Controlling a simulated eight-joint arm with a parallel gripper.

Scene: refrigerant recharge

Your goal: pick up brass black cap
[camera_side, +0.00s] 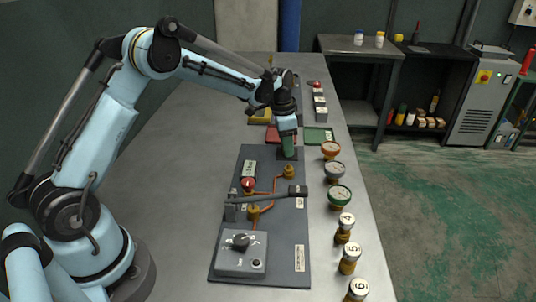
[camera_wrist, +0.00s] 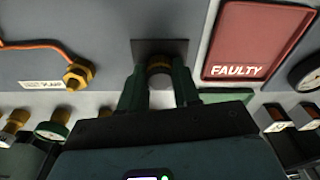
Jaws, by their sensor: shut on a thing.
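My gripper (camera_side: 288,147) points down at the far end of the grey panel, over a small dark square base. In the wrist view, its green fingers (camera_wrist: 160,88) are shut on a brass-coloured round piece, the brass black cap (camera_wrist: 159,66). The cap sits between the fingertips, in front of the dark square base (camera_wrist: 160,46) on the panel. Whether the cap touches the base I cannot tell. In the side view the fingers hide the cap.
The grey panel (camera_side: 228,215) carries copper pipes, brass fittings, a lever and a knob box. A red tray marked FAULTY (camera_wrist: 255,40) and a green tray (camera_side: 318,136) lie beyond it. Gauges (camera_side: 340,197) and numbered cylinders (camera_side: 349,258) line the right edge. The table's left side is clear.

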